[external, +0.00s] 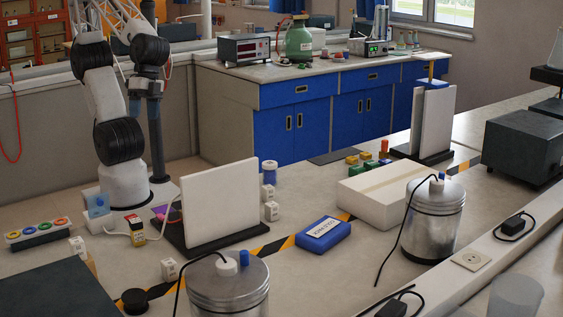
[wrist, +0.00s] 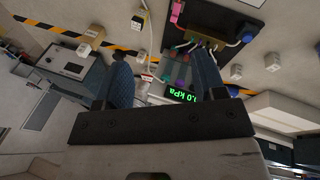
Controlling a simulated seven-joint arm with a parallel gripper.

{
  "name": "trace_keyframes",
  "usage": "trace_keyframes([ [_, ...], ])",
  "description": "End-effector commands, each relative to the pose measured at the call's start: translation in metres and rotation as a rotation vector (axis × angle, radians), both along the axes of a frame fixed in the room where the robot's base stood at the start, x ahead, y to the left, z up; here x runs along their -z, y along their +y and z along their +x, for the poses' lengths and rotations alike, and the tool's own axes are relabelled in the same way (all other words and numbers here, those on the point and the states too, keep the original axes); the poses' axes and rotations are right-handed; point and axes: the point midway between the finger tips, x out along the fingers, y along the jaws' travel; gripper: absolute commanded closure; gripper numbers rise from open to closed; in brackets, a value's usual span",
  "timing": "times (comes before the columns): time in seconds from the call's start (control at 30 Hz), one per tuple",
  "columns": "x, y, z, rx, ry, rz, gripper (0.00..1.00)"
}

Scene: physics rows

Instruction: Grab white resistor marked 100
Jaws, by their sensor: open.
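Several small white blocks with dark markings stand on the bench; I cannot read which is marked 100. In the external view, one white block (external: 169,269) is at the front left, one (external: 78,245) is farther left, and two (external: 271,211) are right of an upright white panel. The wrist view shows small white blocks (wrist: 236,72) and (wrist: 265,112) at right, and another (wrist: 137,23) near the top. My gripper (wrist: 164,75) is open, its blue-padded fingers apart, with no block held between them.
The upright white panel (external: 218,203) stands on a dark base. Metal canisters (external: 228,287) and (external: 433,220), a blue pack (external: 323,232) and a white box (external: 391,190) take up bench space. A green kPa display (wrist: 181,94) shows between my fingers. Cables cross the bench.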

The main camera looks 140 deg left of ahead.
Motion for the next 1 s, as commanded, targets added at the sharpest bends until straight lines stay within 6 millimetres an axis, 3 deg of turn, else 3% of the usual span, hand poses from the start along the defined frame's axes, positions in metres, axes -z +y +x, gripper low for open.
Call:
trace_keyframes([
  [0.27,0.026,0.003,0.053,-0.366,0.058,-0.32,0.36],
  [0.47,0.046,0.018,0.094,-0.643,0.094,-0.548,0.36],
  [0.77,0.085,0.066,0.152,-1.073,0.132,-0.882,0.36],
  [1.0,0.127,0.125,0.186,-1.425,0.146,-1.151,0.36],
])
